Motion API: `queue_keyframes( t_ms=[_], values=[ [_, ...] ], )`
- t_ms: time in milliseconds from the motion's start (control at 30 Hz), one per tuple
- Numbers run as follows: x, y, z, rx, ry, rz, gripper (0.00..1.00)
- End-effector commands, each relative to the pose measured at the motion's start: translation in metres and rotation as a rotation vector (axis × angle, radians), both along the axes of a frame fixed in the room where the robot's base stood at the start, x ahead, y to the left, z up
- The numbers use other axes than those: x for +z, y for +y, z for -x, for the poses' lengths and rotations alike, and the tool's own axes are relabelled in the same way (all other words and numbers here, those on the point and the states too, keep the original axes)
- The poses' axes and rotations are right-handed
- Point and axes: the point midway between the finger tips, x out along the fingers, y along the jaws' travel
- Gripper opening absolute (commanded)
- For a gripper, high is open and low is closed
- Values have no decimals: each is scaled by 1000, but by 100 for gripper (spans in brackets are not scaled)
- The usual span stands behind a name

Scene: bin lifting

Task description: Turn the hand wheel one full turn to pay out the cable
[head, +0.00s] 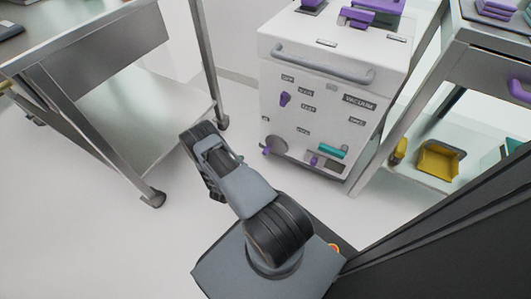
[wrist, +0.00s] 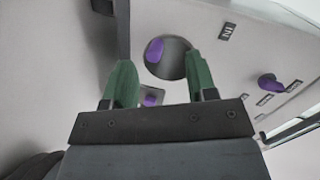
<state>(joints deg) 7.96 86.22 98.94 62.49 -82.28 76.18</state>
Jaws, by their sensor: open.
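The hand wheel (head: 273,145) is a grey disc low on the left of the white cabinet's front face, with a purple knob (head: 266,152) near its rim. In the wrist view the dark disc (wrist: 176,62) and its purple knob (wrist: 154,50) appear between and beyond my two green fingers. My gripper (wrist: 159,61) is open and nothing shows between its fingers. It appears apart from the wheel, though the exact gap is hard to tell. My fingers are hidden behind my arm in the head view. No cable can be made out.
The white cabinet (head: 310,75) carries a grey bar handle (head: 325,66), a purple switch (head: 285,99) and a teal handle (head: 332,151). A metal table (head: 105,50) stands at left and a shelf unit with a yellow bin (head: 438,160) at right. Floor between is clear.

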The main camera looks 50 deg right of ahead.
Motion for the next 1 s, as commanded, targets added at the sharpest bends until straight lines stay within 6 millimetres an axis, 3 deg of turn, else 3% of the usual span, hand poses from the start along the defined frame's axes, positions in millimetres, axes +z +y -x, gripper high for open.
queue_keyframes(
  t_ms=[100,300,467,800,1000],
  values=[
    [-15,-3,32,-52,-32,84,52],
    [-23,-9,55,-87,-60,158,52],
    [-25,-28,54,-95,-66,167,52],
    [-26,-92,37,-93,-66,166,52],
    [-25,-119,30,-90,-65,166,52]
  ],
)
